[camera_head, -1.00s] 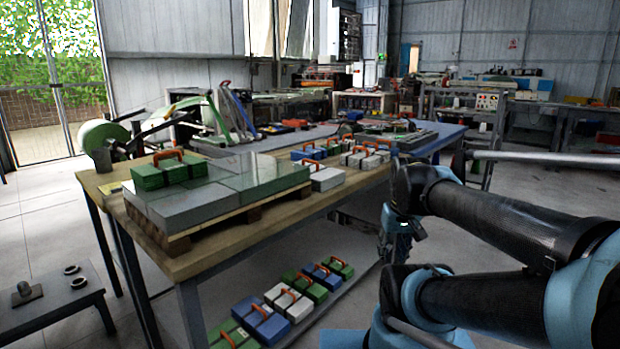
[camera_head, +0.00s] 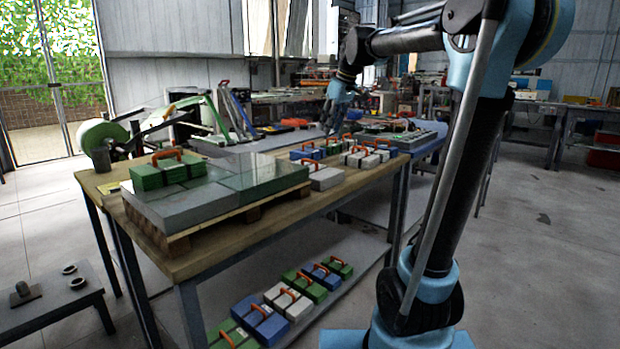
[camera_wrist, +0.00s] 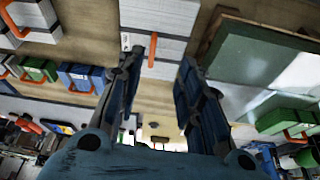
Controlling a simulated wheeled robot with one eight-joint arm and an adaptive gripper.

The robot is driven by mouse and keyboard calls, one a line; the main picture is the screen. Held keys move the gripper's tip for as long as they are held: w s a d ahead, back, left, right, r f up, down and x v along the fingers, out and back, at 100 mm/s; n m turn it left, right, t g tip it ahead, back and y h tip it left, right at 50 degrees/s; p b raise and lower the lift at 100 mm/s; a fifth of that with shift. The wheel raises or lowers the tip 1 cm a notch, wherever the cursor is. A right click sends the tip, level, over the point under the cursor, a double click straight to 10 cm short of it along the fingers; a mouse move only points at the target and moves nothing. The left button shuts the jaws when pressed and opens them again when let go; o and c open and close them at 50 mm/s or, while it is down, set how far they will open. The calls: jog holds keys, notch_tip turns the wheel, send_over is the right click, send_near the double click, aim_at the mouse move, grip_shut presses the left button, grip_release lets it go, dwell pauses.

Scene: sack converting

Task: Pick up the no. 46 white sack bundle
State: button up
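Several white sack bundles with orange handles are on the wooden table. One (camera_head: 326,177) lies beside the pallet, and two more (camera_head: 362,160) (camera_head: 379,150) lie farther back. I cannot read a no. 46 on any of them. My gripper (camera_head: 333,118) hangs in the air above the back part of the table. In the wrist view my gripper (camera_wrist: 158,68) is open, with nothing between its fingers. A white bundle (camera_wrist: 175,18) with an orange handle shows beyond the fingertips, apart from them. Another white bundle (camera_wrist: 32,20) is at the upper left.
Blue bundles (camera_head: 305,153) and green bundles share the table's back. More bundles (camera_head: 290,302) lie on the lower shelf. A low stand (camera_head: 50,305) is at the left.

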jog(key=shift+n, duration=0.4)
jog(key=w+a+f, duration=0.2)
jog(key=f, duration=0.1)
jog(key=w+a+f, duration=0.1)
jog(key=a+f, duration=0.1)
jog(key=f, duration=0.1)
jog(key=w+a+f, duration=0.2)
jog(key=f, duration=0.1)
jog(key=shift+w+f, duration=0.1)
jog(key=shift+w, duration=0.25)
jog(key=shift+w+x, duration=0.1)
jog(key=shift+x, duration=1.3)
jog(key=shift+w+x, duration=0.15)
jog(key=shift+x, duration=1.2)
jog(key=shift+d, duration=0.15)
jog(key=shift+c, duration=0.3)
grip_shut()
